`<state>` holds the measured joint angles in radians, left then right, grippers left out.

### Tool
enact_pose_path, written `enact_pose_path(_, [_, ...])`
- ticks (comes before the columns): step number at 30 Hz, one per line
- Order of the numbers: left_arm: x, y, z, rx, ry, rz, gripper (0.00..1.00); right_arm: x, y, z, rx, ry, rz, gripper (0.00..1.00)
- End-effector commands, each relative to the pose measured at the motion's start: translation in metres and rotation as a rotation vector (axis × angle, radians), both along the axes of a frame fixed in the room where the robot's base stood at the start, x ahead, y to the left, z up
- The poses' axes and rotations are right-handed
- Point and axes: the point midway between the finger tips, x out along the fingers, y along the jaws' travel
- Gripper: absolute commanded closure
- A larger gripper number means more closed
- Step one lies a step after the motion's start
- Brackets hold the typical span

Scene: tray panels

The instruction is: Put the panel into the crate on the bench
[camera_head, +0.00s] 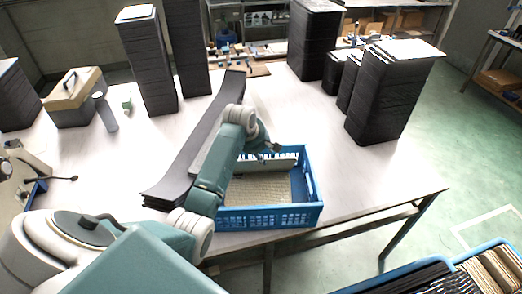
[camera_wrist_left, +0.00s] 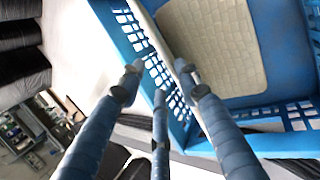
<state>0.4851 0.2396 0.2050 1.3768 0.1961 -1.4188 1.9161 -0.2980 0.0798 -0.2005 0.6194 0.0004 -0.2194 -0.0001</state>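The blue crate (camera_head: 262,218) stands on the bench (camera_head: 345,180) near its front edge, with a beige woven bottom. A thin grey panel (camera_head: 283,163) stands on edge inside it along the back wall. In the left wrist view its pale edge (camera_wrist_left: 158,48) runs beside the crate's perforated wall (camera_wrist_left: 130,28). My left gripper (camera_head: 265,151) is over that back side. In the left wrist view its fingers (camera_wrist_left: 158,88) are spread apart, with one fingertip overlapping the panel's edge. I cannot tell whether they touch it. My right gripper is not in view.
A long stack of dark sheets (camera_head: 170,183) lies left of the crate, partly behind my arm. Tall dark stacks (camera_head: 385,95) stand at the back and right. A toolbox (camera_head: 72,97) and grey bottle (camera_head: 106,115) stand on the left. The bench right of the crate is clear.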

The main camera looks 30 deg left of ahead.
Motion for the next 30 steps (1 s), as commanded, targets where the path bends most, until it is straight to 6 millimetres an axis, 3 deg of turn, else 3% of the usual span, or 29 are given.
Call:
enact_pose_path(18, [-0.049, -0.004, 0.095, 0.001, -0.004, 0.000, 0.67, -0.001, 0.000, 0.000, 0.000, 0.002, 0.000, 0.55])
enact_pose_path(30, [-0.055, -0.005, 0.105, 0.000, -0.001, 0.000, 0.67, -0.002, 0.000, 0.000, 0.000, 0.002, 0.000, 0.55])
